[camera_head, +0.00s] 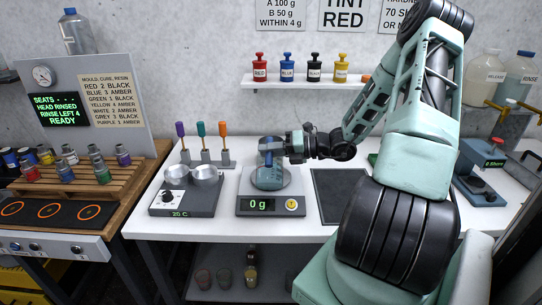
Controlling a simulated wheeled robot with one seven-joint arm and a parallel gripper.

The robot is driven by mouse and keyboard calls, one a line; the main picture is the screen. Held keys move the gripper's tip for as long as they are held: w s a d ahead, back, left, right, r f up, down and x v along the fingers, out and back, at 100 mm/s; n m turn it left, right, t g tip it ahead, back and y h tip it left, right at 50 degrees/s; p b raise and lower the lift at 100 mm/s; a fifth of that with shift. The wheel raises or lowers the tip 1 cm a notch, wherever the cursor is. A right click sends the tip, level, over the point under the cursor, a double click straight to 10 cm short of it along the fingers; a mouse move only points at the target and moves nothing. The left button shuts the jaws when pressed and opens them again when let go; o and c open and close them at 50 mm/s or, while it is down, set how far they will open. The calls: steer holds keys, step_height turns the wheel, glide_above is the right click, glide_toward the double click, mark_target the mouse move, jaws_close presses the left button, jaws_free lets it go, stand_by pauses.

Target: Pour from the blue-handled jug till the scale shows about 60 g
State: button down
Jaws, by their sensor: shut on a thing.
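My gripper (286,146) comes in from the right and is shut on the blue-handled jug (271,146). The jug is over the scale (256,207), at the middle of the white table. A pale blue-grey vessel shape (268,179) shows below the jug on the scale's round plate. Where the jug ends and this vessel begins is hard to tell, and so is any gap or stream between them. The scale's green display reads 0 g. The jug's contents are not visible.
A 20 C double-cup heater (184,197) stands left of the scale, with three coloured-handled tools (204,155) behind it. A dark mat (336,193) lies to the right. A wall shelf (305,82) holds small bottles. A blue-grey Shore device (480,190) stands at right.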

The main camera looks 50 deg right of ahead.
mark_target(272, 136)
steer(key=shift+w+d+r+m+p, duration=0.4)
steer(key=shift+r+m+p, duration=0.1)
steer(key=shift+r+p, duration=0.1)
steer(key=shift+w+d+r+m+p, duration=0.25)
steer(key=shift+d+r+m+p, duration=0.15)
steer(key=shift+r+m+p, duration=0.15)
stand_by(1.9)
steer(key=shift+w+d+r+m+p, duration=0.3)
steer(key=shift+w+d+p, duration=0.2)
steer(key=shift+p, duration=0.55)
stand_by(0.6)
steer(key=shift+s, duration=0.1)
